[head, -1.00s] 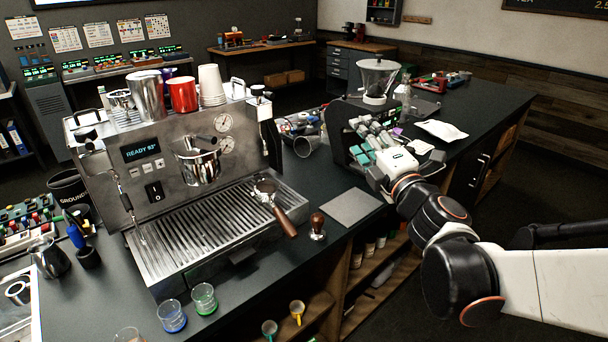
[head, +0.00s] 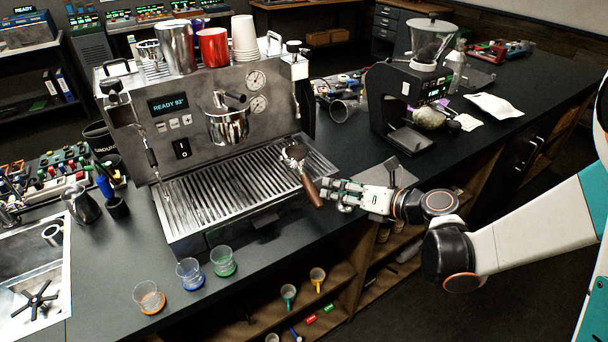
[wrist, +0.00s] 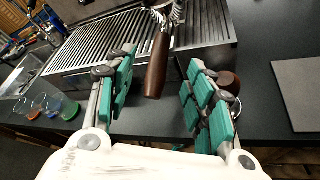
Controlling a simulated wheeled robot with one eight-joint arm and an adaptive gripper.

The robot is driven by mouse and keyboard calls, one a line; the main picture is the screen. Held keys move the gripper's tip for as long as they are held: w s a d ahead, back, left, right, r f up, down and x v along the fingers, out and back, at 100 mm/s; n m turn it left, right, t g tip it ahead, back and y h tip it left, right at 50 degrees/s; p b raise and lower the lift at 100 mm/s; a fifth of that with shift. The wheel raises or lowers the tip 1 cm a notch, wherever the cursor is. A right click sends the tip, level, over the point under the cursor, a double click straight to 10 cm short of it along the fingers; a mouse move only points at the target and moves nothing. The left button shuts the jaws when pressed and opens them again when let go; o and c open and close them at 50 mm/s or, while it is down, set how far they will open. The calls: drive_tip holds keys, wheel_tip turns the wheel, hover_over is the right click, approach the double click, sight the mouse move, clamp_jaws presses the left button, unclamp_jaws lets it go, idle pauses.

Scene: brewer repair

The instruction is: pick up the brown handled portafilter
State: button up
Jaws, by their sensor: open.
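The portafilter (head: 296,153) rests on the espresso machine's slatted drip tray (head: 228,185). Its brown handle (head: 312,191) sticks out over the tray's front edge. My gripper (head: 332,193) is just to the right of the handle in the head view. In the wrist view, my open gripper (wrist: 161,60) has green-padded fingers on either side of the brown handle (wrist: 157,68), with gaps on both sides. The handle points toward the palm. The portafilter's basket is partly cut off at the top of the wrist view.
A brown-knobbed tamper (wrist: 230,82) stands close outside my right finger, beside a grey mat (wrist: 300,92). The grinder (head: 405,100) stands behind my gripper. Several coloured glasses (head: 189,272) stand near the counter's front edge. A second portafilter-like metal cup (head: 227,125) hangs on the machine.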

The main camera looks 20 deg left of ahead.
sight(313, 183)
drive_tip(key=x, duration=0.3)
drive_tip(key=shift+a, duration=0.15)
drive_tip(key=b+x, duration=0.1)
drive_tip(key=x, duration=0.1)
drive_tip(key=b+x, duration=0.1)
drive_tip(key=x, duration=0.2)
drive_tip(key=shift+f, duration=0.4)
clamp_jaws()
